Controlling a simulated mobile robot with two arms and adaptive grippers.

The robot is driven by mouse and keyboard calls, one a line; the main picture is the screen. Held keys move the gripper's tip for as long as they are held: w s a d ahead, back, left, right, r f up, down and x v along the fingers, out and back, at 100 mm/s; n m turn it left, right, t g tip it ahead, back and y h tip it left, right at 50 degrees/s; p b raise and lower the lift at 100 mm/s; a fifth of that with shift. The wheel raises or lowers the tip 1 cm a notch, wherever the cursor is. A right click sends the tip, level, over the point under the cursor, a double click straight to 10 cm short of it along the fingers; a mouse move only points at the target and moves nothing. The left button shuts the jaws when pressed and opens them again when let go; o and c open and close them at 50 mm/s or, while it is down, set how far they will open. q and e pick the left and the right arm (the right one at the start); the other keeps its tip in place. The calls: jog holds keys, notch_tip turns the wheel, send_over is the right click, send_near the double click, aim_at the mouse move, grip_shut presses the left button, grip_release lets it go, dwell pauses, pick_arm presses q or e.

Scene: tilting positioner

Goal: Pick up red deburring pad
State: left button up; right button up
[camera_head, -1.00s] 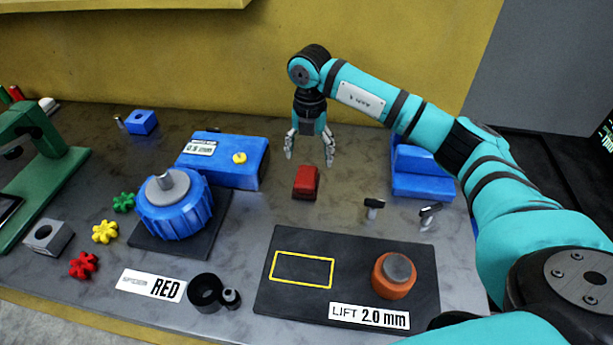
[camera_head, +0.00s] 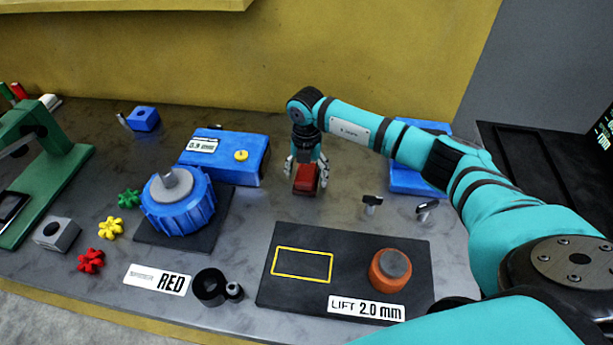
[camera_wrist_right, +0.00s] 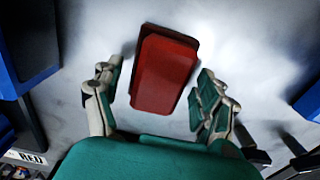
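The red deburring pad (camera_head: 306,178) lies on the grey bench near the back middle. My right gripper (camera_head: 306,172) is lowered over it, with one finger on each side. In the right wrist view the pad (camera_wrist_right: 164,70) sits between the two open fingers of the right gripper (camera_wrist_right: 158,98). A gap shows between the pad and each finger there. The pad's underside is hidden. My left gripper is in neither view.
A blue block with a yellow knob (camera_head: 222,155) stands left of the pad, and another blue block (camera_head: 408,180) is to its right behind my arm. Small black-handled parts (camera_head: 371,203) lie right. A dark plate with a yellow outline (camera_head: 345,242) is in front.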

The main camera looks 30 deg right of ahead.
aim_at(306, 172)
jog(key=c, duration=1.2)
notch_tip(306, 172, up, 9)
jog(key=shift+r+b, duration=0.1)
jog(key=shift+b, duration=1.1)
jog(key=shift+r, duration=0.45)
